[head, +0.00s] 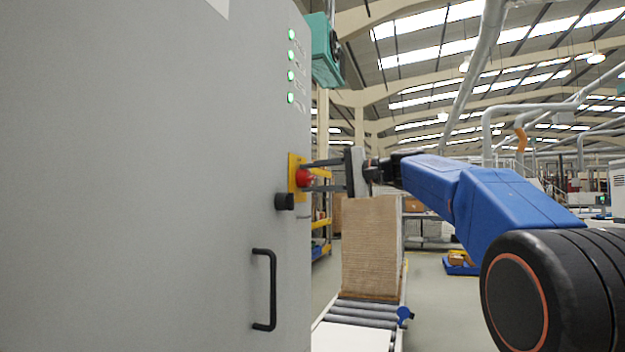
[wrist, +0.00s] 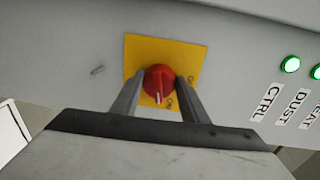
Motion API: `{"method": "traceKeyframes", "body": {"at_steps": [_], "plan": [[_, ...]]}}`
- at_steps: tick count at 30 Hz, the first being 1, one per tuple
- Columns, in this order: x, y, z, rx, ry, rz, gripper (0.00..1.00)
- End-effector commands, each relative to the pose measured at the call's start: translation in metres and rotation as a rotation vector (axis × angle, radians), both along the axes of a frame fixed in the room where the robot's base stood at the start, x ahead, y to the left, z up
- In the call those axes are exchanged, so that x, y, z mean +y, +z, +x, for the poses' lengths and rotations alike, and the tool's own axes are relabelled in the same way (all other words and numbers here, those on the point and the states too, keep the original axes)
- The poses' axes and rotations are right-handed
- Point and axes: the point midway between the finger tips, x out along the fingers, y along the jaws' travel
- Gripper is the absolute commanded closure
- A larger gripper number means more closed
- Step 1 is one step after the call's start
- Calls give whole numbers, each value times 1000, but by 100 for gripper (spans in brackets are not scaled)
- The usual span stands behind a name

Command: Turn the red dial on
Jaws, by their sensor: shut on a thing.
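The red dial (wrist: 159,80) sits on a yellow plate (wrist: 140,50) on the grey cabinet. In the wrist view its white pointer line points down, close to a small label that seems to read ON. Another small label lies to the right of the dial and is too small to read surely. My gripper (wrist: 158,84) has one finger on each side of the dial and is shut on it. In the head view the dial (head: 305,178) shows between my gripper's fingers (head: 307,176), and the plate (head: 293,170) is seen nearly edge-on.
The grey cabinet (head: 150,180) fills the left side. A black knob (head: 284,201) sits just below the plate, and a black handle (head: 272,290) is lower down. Several green lamps (head: 291,55) are lit above. Stacked boards (head: 370,245) stand on a roller conveyor (head: 360,313) behind my gripper.

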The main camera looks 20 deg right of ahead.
Motion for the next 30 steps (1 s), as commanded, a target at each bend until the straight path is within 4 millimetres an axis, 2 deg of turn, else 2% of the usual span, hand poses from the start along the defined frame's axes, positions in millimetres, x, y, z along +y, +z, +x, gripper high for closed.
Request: {"method": "traceKeyframes", "body": {"at_steps": [12, 30], "plan": [[-1, 0, 1, 170, 1, 122, 82], [-1, 0, 1, 201, 0, 144, 82]]}}
